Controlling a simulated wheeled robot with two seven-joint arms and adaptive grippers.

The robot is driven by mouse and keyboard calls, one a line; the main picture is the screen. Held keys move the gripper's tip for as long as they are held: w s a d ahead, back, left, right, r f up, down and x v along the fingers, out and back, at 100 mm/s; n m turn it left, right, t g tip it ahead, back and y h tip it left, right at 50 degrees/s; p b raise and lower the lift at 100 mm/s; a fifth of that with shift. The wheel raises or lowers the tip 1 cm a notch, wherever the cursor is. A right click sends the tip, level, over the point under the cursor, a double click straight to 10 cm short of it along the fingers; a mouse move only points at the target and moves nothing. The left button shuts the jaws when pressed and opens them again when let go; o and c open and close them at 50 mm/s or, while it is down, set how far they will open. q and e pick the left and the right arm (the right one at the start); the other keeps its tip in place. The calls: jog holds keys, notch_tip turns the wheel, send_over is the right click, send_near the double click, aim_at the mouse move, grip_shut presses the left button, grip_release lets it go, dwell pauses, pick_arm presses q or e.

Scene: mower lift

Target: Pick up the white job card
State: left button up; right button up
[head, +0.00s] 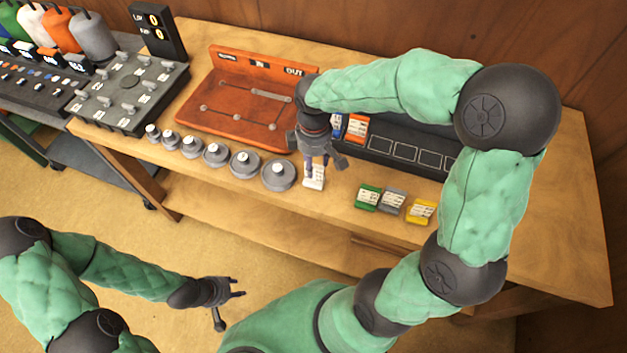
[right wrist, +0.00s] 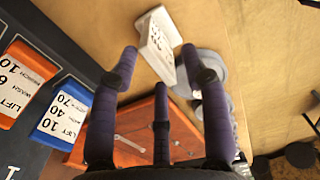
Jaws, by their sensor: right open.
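The white job card (head: 314,178) stands on the bench near its front edge, right of the row of grey weights. It also shows in the right wrist view (right wrist: 158,47), just beyond my fingertips, with small dark print on its face. My right gripper (head: 318,163) is above the card and partly covers it in the head view.
Green (head: 368,197), grey (head: 392,200) and yellow (head: 421,211) cards stand to the right on the bench. A black rack (head: 400,150) behind holds orange (right wrist: 20,82) and blue (right wrist: 62,112) cards. An orange board (head: 235,110) and grey weights (head: 278,176) are to the left.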

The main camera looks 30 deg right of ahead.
aim_at(315, 171)
jog(key=shift+w+d+f+b, duration=0.1)
jog(key=shift+f+b, duration=0.5)
jog(key=shift+f, duration=0.8)
jog(key=shift+d+f+b, duration=0.1)
jog(key=shift+f+b, duration=0.5)
jog(key=shift+f, duration=0.75)
grip_shut()
jog(key=shift+r, duration=0.1)
